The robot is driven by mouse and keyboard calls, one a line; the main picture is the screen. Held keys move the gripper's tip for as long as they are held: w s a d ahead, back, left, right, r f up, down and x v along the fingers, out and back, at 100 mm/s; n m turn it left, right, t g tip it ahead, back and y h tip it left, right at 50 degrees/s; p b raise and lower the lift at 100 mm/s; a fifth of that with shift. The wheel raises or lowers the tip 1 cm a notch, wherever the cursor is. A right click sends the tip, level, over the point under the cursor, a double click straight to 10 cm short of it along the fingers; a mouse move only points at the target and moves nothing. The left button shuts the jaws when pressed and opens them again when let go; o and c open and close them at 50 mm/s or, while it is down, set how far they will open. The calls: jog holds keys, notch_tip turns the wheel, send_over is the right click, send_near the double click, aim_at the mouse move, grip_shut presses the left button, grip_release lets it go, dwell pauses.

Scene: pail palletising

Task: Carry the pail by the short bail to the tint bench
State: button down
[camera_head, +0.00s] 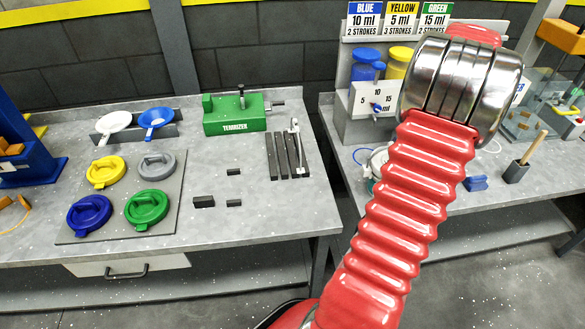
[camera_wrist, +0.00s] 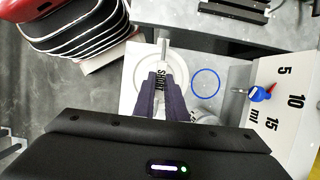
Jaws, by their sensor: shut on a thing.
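The pail (camera_wrist: 139,78) shows from above in the wrist view as a round pale shape, with a tag reading SHORT over it. My gripper (camera_wrist: 160,76) has its two dark fingers closed together over the pail, at the tagged short bail. The fingers cover much of the bail and the pail's near side. In the head view part of a round white container, likely the pail (camera_head: 377,160), shows on or just above the right bench (camera_head: 510,205), which carries the tint dispenser (camera_head: 365,100). My red arm hides the rest and my gripper there.
A blue ring (camera_wrist: 206,83) lies right of the pail, close to the dispenser's scale panel (camera_wrist: 285,95). The left bench (camera_head: 255,205) holds coloured lids and a green TEMRIZER box (camera_head: 234,113).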

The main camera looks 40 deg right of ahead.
jog(key=shift+f, duration=0.35)
dwell(0.3)
jog(key=c, duration=1.7)
grip_release()
jog(key=shift+r, duration=2.9)
